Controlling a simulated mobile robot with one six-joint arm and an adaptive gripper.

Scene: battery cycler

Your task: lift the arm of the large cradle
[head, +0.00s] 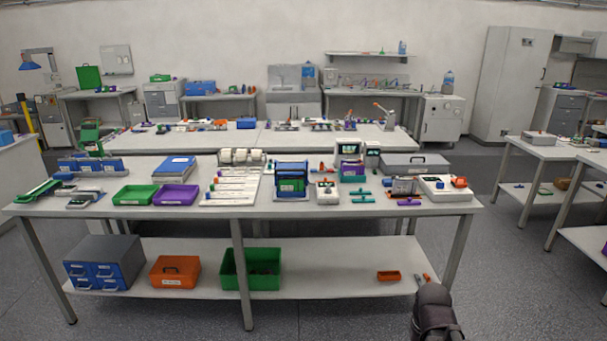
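Several small devices crowd the right half of the near table, and at this size I cannot tell for certain which one is the large cradle. Whether any arm is up or down is too small to tell. A dark end of my arm (434,308) shows at the bottom right, low in front of the table and apart from everything on it; its fingers cannot be made out.
The near table (340,207) also bears a blue rack (291,178), green (134,194) and purple (176,195) trays and a grey case (415,163). Its lower shelf (330,270) holds bins. A second table (250,138) stands behind.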

